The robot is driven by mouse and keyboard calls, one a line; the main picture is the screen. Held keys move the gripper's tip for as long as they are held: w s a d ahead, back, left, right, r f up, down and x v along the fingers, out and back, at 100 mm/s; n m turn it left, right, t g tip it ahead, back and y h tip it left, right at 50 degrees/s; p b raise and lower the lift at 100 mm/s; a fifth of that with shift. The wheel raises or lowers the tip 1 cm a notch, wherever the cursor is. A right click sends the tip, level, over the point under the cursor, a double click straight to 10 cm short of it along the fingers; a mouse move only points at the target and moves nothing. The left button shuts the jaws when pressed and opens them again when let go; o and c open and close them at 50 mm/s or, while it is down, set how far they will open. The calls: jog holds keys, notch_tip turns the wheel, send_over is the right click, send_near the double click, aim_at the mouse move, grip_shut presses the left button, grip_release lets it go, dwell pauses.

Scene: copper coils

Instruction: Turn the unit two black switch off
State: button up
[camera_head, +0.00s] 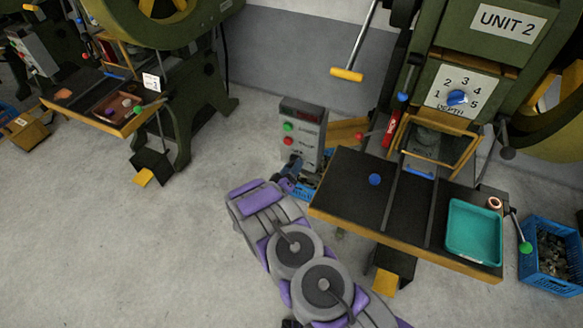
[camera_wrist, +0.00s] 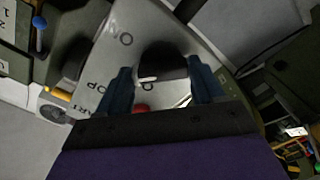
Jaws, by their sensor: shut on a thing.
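The grey control box (camera_head: 312,133) stands left of the unit two press, with a green button (camera_head: 287,126) above a red button (camera_head: 288,141). My gripper (camera_head: 294,166) is at the lower part of its front face. In the wrist view my gripper (camera_wrist: 162,78) has its blue fingers on either side of the black switch (camera_wrist: 162,60) and is shut on it. A light mark shows on the switch. "ON" is printed on the panel (camera_wrist: 125,30) beside it, and the red button (camera_wrist: 142,108) shows partly between the fingers. In the head view my gripper hides the switch.
The press table (camera_head: 340,195) is right of my arm, bearing a blue button (camera_head: 375,179) and a teal tray (camera_head: 473,232). A blue crate (camera_head: 550,255) stands at the right. Another press table (camera_head: 95,98) is at the upper left. The floor to the left is clear.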

jog(key=shift+a+n, duration=0.15)
jog(key=shift+n, duration=1.95)
jog(key=shift+a+n, duration=0.1)
jog(key=shift+n, duration=2)
jog(key=o, duration=1)
jog(key=shift+a+f, duration=0.1)
jog(key=shift+a, duration=0.1)
jog(key=shift+o, duration=0.2)
jog(key=shift+d, duration=0.1)
jog(key=shift+d, duration=0.1)
jog(key=p+v, duration=0.2)
jog(key=v, duration=1.5)
jog(key=shift+s, duration=0.15)
